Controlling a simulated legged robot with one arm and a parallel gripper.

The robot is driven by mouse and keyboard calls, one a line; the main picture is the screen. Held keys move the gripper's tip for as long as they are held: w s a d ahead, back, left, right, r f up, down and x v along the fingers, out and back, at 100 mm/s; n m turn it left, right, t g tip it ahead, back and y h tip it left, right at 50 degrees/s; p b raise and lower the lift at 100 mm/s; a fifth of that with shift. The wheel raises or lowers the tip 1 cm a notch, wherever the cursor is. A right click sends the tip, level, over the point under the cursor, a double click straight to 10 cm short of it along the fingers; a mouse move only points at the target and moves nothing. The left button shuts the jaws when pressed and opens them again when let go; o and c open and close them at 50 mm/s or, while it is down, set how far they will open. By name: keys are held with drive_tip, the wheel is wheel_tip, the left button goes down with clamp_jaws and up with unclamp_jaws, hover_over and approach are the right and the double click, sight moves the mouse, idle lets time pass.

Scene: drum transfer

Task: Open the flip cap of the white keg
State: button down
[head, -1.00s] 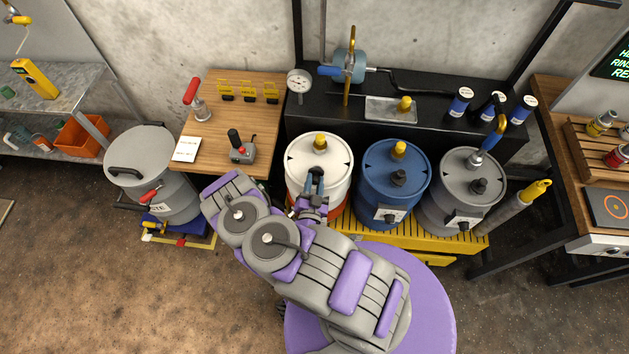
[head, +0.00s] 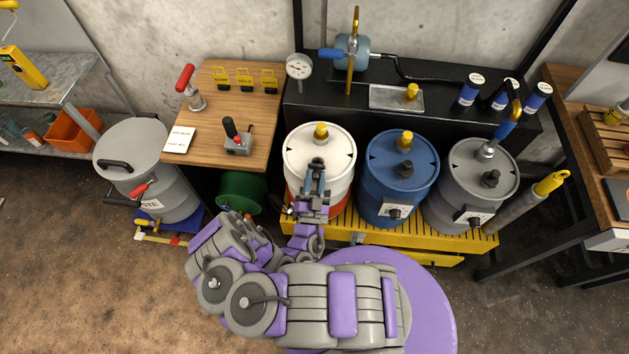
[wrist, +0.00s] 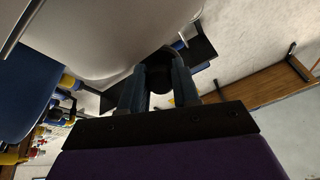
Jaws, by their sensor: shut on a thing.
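The white keg (head: 298,152) stands at the left end of the row of drums. A yellow cap (head: 320,131) sits toward the back of its lid. My gripper (head: 317,168) is at the front part of the lid. It is shut on a dark cap, which shows between the fingers in the wrist view (wrist: 160,77). My gripper hides most of this cap in the head view, so I cannot tell whether its flap is raised. The keg's pale underside or wall (wrist: 95,35) fills the wrist view's upper left.
A blue drum (head: 375,172) and a grey drum (head: 452,180) stand right of the keg on a yellow grated platform (head: 350,228). A wooden table (head: 258,130) is to the left, with a green drum (head: 240,187) below it. A black bench (head: 430,112) stands behind.

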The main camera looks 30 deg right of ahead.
drive_tip(key=c, duration=1.9)
unclamp_jaws()
drive_tip(key=shift+b, duration=0.5)
drive_tip(key=o, duration=1.1)
drive_tip(key=shift+f, duration=0.1)
